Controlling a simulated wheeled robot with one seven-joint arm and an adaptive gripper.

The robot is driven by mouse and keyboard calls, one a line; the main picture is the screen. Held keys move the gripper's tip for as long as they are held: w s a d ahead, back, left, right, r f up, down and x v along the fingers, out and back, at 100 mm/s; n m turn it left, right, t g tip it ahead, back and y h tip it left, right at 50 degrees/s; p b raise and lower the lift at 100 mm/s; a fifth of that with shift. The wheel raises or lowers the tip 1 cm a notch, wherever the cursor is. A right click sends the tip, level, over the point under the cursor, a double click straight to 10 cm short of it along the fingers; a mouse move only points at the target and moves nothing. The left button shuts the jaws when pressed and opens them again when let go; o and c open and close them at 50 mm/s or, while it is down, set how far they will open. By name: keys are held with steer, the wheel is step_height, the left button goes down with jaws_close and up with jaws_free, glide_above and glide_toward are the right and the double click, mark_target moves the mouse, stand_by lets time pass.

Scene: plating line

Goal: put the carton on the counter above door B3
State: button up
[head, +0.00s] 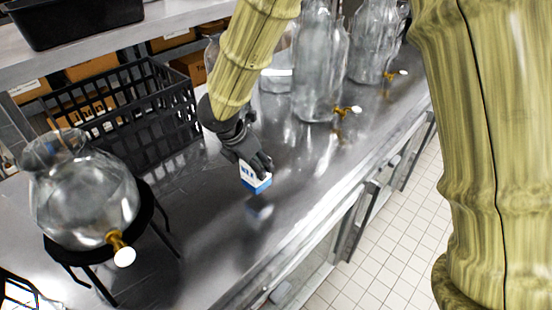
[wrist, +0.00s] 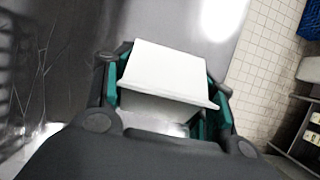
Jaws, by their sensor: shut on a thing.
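The carton (head: 254,178) is small, white and blue with dark lettering. My gripper (head: 256,166) is shut on it and holds it over the steel counter (head: 205,225). A reflection of the carton shows on the counter below it, and it looks slightly above the surface. In the wrist view the carton (wrist: 170,75) is a white shape between the two green-padded fingers of my gripper (wrist: 165,95). Cabinet doors run under the counter's front edge; I can read no B3 label.
A glass dispenser with a gold tap (head: 80,195) stands on a black stand at the left. A black crate (head: 125,115) is behind it. Glass dispensers (head: 320,70) stand farther along the counter. The counter around the carton is clear. Tiled floor (head: 385,225) lies beyond the front edge.

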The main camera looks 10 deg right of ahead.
steer(key=shift+w+d+f+p, duration=0.6)
steer(key=shift+d+f+p, duration=0.1)
steer(key=shift+d, duration=0.5)
steer(key=shift+w+d+f+p, duration=0.6)
steer(key=shift+w+d+f, duration=0.1)
steer(key=shift+d, duration=0.55)
steer(key=shift+w+d+f+p, duration=0.55)
steer(key=shift+d+f+p, duration=0.15)
steer(key=shift+d, duration=0.5)
steer(key=o, duration=1.4)
steer(key=shift+f, duration=0.1)
steer(key=shift+o, duration=0.2)
steer(key=b+v, duration=0.2)
steer(key=v, duration=1)
steer(key=shift+b, duration=0.3)
steer(key=shift+w, duration=0.1)
